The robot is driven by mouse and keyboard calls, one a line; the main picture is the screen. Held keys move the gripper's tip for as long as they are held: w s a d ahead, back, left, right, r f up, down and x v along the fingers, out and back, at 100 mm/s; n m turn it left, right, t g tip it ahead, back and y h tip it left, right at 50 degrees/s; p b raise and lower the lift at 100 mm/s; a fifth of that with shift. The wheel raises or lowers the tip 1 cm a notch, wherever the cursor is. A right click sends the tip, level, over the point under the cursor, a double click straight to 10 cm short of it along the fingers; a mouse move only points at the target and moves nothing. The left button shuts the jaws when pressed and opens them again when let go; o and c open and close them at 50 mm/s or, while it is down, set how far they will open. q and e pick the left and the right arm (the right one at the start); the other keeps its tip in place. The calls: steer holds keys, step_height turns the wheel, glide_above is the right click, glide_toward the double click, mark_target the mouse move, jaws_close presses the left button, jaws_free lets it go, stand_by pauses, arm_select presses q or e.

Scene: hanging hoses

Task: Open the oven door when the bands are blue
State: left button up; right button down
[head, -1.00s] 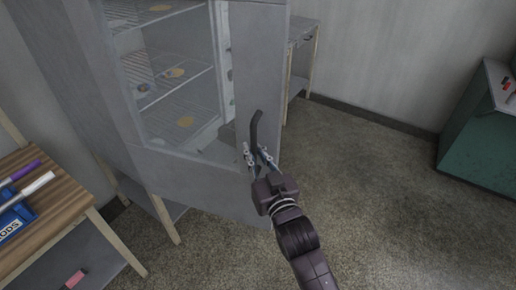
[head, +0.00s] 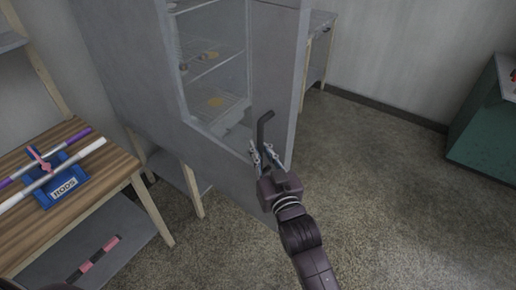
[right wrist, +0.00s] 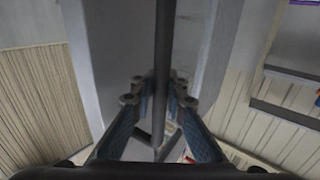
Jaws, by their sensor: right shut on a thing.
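The grey oven (head: 130,75) stands with its door (head: 285,70) open, and wire racks show inside. The dark bar handle (head: 263,130) is on the door. My right gripper (head: 266,155) is shut on this handle. In the right wrist view the handle (right wrist: 164,50) runs upright between the fingers (right wrist: 155,98). A rod with pink bands (head: 98,260) lies on the lower shelf at the left. No blue bands show on it.
A wooden table (head: 110,170) at left bears a blue holder marked RODS (head: 65,190), with purple and white rods. A grey side table (head: 318,30) stands behind the door and a green cabinet (head: 485,130) at right. The floor between is clear.

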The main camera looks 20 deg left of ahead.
arm_select(q)
steer(key=shift+w, duration=0.1)
arm_select(e)
steer(key=shift+w+d+f, duration=0.15)
steer(key=shift+d+f, duration=0.1)
steer(key=c, duration=2.2)
jaws_free()
steer(key=shift+o, duration=1.2)
steer(key=shift+d+r, duration=0.15)
steer(key=shift+s+r, duration=0.1)
steer(key=shift+s, duration=0.15)
steer(key=shift+s+d, duration=0.1)
steer(key=shift+s, duration=0.2)
arm_select(q)
steer(key=shift+s+d, duration=0.1)
steer(key=shift+s, duration=0.25)
arm_select(e)
steer(key=v, duration=1.1)
steer(key=shift+d, duration=0.2)
steer(key=shift+s, duration=0.15)
